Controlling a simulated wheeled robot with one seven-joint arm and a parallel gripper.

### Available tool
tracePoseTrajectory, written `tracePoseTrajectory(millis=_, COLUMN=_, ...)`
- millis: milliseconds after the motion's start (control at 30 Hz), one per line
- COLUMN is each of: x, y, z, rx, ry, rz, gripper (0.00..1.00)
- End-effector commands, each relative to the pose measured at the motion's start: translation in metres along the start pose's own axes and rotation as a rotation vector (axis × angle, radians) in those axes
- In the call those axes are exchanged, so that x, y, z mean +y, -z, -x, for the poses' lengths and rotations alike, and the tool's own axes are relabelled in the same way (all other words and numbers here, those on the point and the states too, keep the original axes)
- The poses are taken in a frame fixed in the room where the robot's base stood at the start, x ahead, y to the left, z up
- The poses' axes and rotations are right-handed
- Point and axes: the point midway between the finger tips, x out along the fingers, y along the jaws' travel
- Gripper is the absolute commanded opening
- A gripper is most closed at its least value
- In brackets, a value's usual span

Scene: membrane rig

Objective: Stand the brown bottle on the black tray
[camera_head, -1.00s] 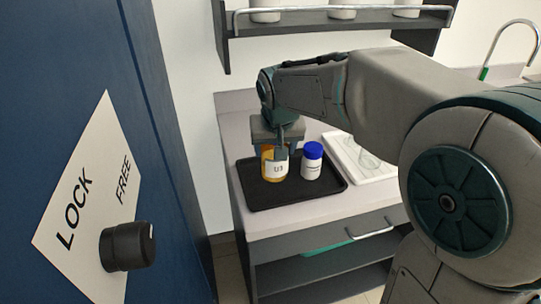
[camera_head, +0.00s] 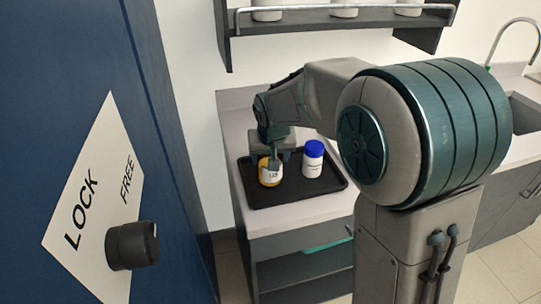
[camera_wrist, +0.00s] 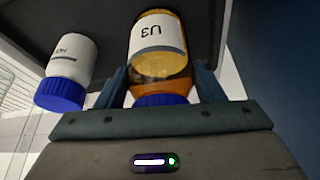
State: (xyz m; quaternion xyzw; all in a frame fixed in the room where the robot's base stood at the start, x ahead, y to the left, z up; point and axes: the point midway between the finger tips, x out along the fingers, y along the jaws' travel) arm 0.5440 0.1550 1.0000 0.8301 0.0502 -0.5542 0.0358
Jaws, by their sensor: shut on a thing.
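The brown bottle (camera_head: 270,178) is amber with a white label reading U3; the wrist view shows it (camera_wrist: 158,45) with a blue cap at the jaws. My gripper (camera_head: 272,160) is shut on it near its cap, one finger on each side. The bottle is over the left part of the black tray (camera_head: 300,195) on the counter, leaning slightly in the head view. I cannot tell whether its base touches the tray. The tray's dark surface also fills the upper wrist view (camera_wrist: 95,14).
A white bottle with a blue cap (camera_head: 313,165) stands on the tray, just right of the brown bottle; it also shows in the wrist view (camera_wrist: 72,62). A blue panel with a black knob (camera_head: 131,245) stands close at left. A shelf (camera_head: 335,22) hangs above.

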Motion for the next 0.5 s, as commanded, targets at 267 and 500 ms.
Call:
tracePoseTrajectory(millis=267, x=0.0001, y=-0.0013, z=-0.0029, rx=0.000, ry=0.000, rz=0.000, gripper=0.84)
tracePoseTrajectory(millis=500, x=0.0001, y=-0.0009, z=-0.0018, rx=0.000, ry=0.000, rz=0.000, gripper=0.84)
